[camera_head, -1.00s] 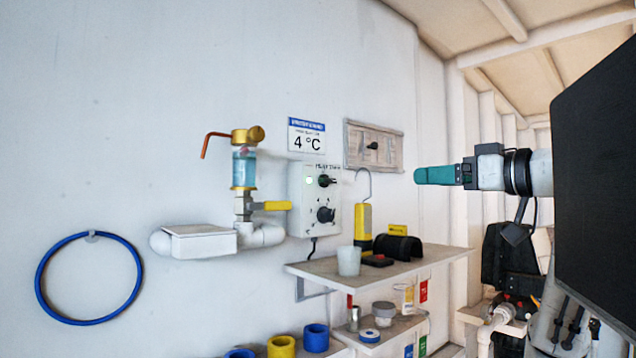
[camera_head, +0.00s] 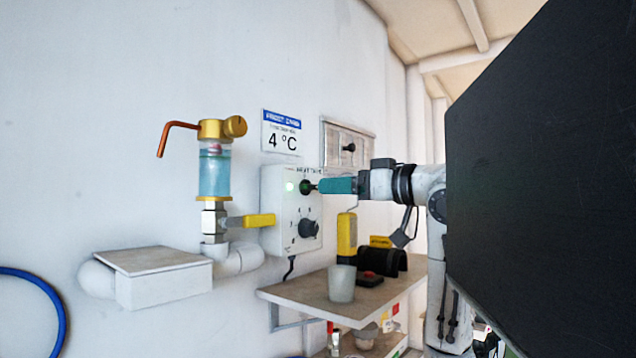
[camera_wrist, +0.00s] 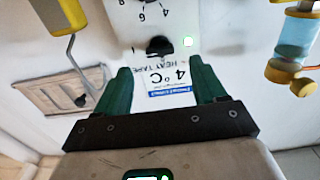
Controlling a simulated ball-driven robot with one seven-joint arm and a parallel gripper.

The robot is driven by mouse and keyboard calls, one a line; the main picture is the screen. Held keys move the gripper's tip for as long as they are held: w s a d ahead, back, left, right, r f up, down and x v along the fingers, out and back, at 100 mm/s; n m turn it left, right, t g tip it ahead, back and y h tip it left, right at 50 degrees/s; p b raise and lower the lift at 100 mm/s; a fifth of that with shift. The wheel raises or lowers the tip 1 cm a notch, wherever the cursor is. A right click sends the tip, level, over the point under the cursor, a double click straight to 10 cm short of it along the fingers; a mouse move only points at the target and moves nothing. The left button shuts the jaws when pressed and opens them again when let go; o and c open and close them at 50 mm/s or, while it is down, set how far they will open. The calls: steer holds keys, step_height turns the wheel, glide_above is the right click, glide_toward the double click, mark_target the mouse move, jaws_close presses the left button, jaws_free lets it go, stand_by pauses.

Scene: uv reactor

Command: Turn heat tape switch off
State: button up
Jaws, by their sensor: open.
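The white heat tape box (camera_head: 278,205) is on the wall, with a lit green light (camera_head: 290,187), a black switch knob (camera_head: 306,188) and a larger black dial (camera_head: 308,229) below. My gripper (camera_head: 322,186), with teal fingers, points at the switch from the right. In the wrist view my gripper (camera_wrist: 160,72) is open, one finger on each side. The black switch knob (camera_wrist: 159,46) shows just past the fingertips, roughly centred between them, with the green light (camera_wrist: 188,41) lit beside it. I cannot tell whether a finger touches the knob.
A shelf (camera_head: 300,288) below holds a white cup (camera_head: 342,284), a yellow tool (camera_head: 347,236) and a black holder. Left of the box stand a yellow valve handle (camera_head: 258,220) and a blue glass cylinder (camera_head: 214,172). A 4 °C sign (camera_head: 282,133) hangs above.

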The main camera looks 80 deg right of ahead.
mark_target(314, 187)
steer(key=p+x, duration=0.1)
steer(key=x, duration=0.4)
steer(key=shift+w+d, duration=0.2)
steer(key=shift+w, duration=0.1)
steer(key=c, duration=1.1)
